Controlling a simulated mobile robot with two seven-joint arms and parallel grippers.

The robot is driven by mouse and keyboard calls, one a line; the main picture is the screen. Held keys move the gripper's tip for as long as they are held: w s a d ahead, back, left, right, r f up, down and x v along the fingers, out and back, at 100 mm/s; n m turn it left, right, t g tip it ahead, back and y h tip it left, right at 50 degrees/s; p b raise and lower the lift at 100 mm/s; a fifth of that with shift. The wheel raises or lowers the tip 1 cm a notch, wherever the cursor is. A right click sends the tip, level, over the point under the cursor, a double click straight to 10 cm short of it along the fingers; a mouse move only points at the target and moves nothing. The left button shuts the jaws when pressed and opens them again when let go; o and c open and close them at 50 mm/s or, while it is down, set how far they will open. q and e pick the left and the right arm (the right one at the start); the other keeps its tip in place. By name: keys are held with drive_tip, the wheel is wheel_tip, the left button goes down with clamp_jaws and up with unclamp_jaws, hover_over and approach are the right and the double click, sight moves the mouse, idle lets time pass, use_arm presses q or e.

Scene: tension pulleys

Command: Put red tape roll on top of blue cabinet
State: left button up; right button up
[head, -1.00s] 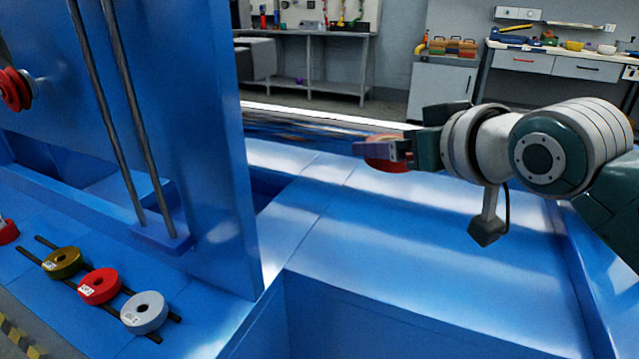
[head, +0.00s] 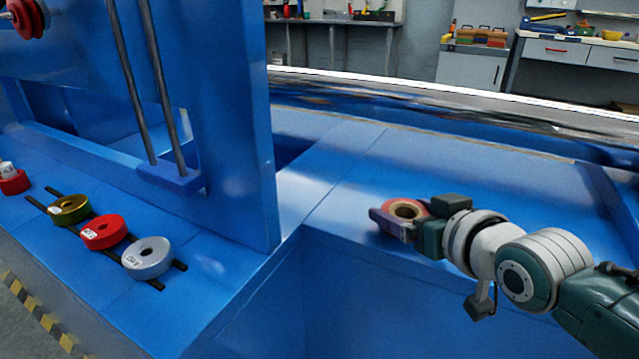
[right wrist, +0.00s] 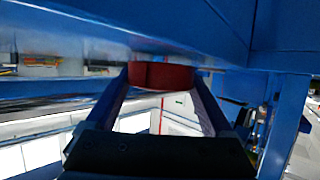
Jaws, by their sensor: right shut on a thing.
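The red tape roll (head: 409,210) has a tan core and lies flat in the jaws of my right gripper (head: 397,217). The gripper is shut on it, with a finger on each side in the right wrist view, where the red roll (right wrist: 162,75) also shows. The roll is over the flat top of the blue cabinet (head: 510,215), near its front edge. I cannot tell if it touches the surface. My left gripper is not in view.
An upright blue panel (head: 215,110) with two dark rods stands left of the roll. Gold (head: 70,209), red (head: 103,232) and grey (head: 147,258) discs sit on rails at lower left. The blue top behind the roll is clear.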

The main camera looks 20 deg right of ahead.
drive_tip(key=shift+f, duration=0.25)
drive_tip(key=shift+f, duration=0.15)
drive_tip(key=o, duration=1.3)
drive_tip(key=shift+s+r+p, duration=0.2)
drive_tip(key=shift+r+p, duration=0.15)
drive_tip(key=shift+r, duration=0.05)
drive_tip(key=s+a+r+n+g+p, duration=0.1)
drive_tip(key=s+a+g, duration=0.3)
drive_tip(key=s, duration=0.9)
drive_tip(key=s+a+r+n+g+y+p, duration=0.1)
drive_tip(key=s+a+r+n+g+p, duration=0.1)
drive_tip(key=s, duration=1.1)
drive_tip(key=a+r+g+p, duration=0.1)
drive_tip(key=a+r+g, duration=0.1)
drive_tip(key=a+g, duration=0.1)
drive_tip(key=shift+s+a+r+g+p, duration=0.15)
drive_tip(key=shift+s+r+g+p, duration=0.1)
drive_tip(key=shift+g+p, duration=0.15)
